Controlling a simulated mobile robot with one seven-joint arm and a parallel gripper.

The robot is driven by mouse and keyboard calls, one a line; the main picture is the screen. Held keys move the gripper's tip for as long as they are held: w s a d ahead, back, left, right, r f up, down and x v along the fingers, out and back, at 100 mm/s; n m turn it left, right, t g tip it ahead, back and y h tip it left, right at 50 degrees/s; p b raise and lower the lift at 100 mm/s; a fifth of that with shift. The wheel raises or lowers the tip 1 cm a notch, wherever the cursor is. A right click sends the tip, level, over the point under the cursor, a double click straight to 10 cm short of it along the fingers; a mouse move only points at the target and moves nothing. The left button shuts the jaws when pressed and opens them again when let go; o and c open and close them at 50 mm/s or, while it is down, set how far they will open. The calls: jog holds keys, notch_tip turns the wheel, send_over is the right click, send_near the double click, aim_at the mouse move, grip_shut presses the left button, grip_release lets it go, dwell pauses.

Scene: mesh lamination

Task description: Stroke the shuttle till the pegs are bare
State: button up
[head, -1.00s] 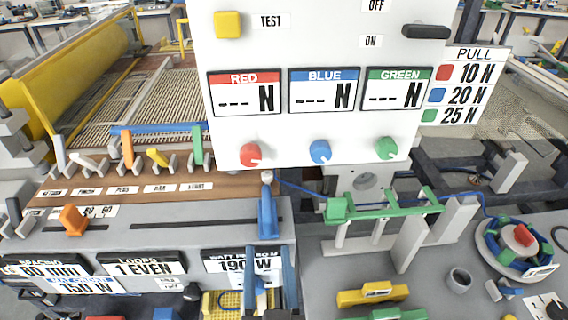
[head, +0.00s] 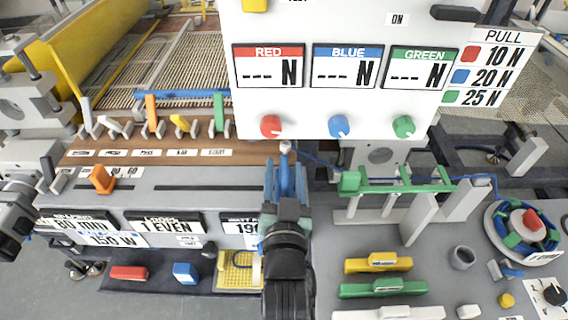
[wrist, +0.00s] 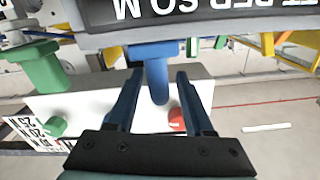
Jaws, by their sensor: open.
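A blue upright handle (head: 285,172), which I take to be the shuttle's, stands at the right end of a long dark slot (head: 205,188) in the grey console. My gripper (head: 285,190) is at this handle, its blue fingers open. In the wrist view the handle (wrist: 150,60) hangs between the two fingers (wrist: 158,80), with a visible gap on the right; contact on the left is unclear. White posts (head: 388,204) stand under a green frame (head: 405,188) to the right. I cannot tell which parts are the pegs.
A white panel (head: 350,110) with dials and blank force readouts stands above the handle. Coloured levers (head: 152,112) line the back left. Yellow (head: 378,265) and green (head: 383,289) blocks lie at right.

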jog(key=shift+w, duration=0.55)
grip_shut()
jog(key=shift+a, duration=0.1)
dwell(1.0)
